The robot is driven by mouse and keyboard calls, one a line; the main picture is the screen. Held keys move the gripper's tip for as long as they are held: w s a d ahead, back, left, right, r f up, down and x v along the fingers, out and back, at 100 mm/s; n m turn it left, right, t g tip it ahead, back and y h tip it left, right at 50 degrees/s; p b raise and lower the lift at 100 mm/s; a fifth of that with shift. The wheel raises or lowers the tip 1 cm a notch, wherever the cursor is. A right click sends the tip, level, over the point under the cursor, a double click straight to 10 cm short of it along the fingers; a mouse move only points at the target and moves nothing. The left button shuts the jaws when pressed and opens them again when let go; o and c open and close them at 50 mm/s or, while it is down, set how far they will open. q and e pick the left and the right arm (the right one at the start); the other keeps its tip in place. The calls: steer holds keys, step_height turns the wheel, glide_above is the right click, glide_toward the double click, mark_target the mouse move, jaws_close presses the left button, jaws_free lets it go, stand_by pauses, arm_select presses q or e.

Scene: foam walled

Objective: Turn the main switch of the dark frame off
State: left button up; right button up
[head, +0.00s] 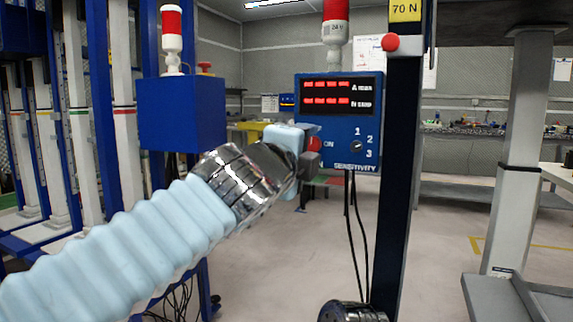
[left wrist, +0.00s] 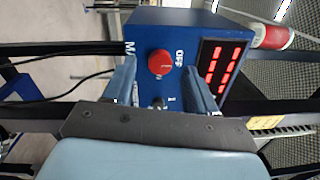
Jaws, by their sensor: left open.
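The blue control box (head: 366,128) is mounted on the dark frame's post (head: 401,180). My left gripper (head: 303,152) is at the box front. In the left wrist view, the open fingers of my left gripper (left wrist: 161,88) stand on either side below the knob, with a gap between them. I cannot tell if they touch it. My right gripper is not in view.
Red displays (head: 338,92) are lit on the box, and a small selector (head: 356,145) sits beside 1, 2, 3. A second blue box (head: 181,113) with a beacon stands left. Black cables (head: 358,225) hang below. Open floor (head: 270,265) lies beneath.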

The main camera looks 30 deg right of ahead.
arm_select(q)
steer(key=b+v, duration=0.2)
steer(key=v, duration=0.9)
steer(key=shift+s+a+b, duration=0.2)
steer(key=shift+a+b, duration=0.1)
steer(key=shift+b, duration=0.1)
steer(key=shift+f, duration=0.1)
